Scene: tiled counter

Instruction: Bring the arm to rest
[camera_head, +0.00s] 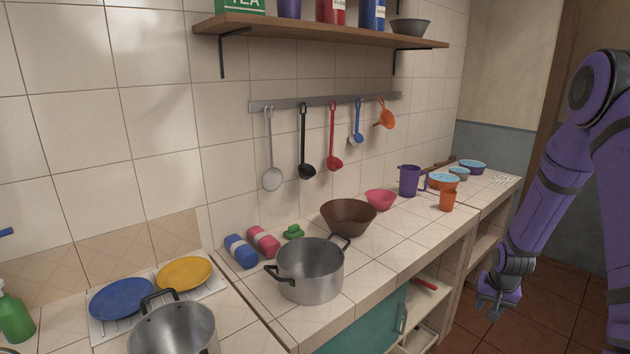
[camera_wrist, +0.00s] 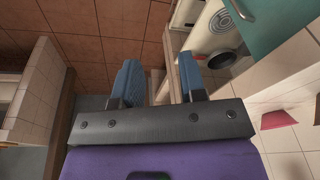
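My gripper (camera_head: 490,308) hangs at the end of my purple arm, to the right of the tiled counter (camera_head: 383,263) and in front of its open shelves in the head view. It points downward and touches nothing that I can see. In the wrist view my gripper (camera_wrist: 157,85) shows two blue-grey fingers set wide apart. The gap between them is empty, with the tiled floor and the edge of the shelf unit behind it.
On the counter stand a steel pot (camera_head: 310,270), a brown bowl (camera_head: 348,217), a pink bowl (camera_head: 380,200), a purple pitcher (camera_head: 409,181) and an orange cup (camera_head: 447,200). A teal cabinet door (camera_head: 375,325) is below. The floor (camera_head: 545,310) around my gripper looks clear.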

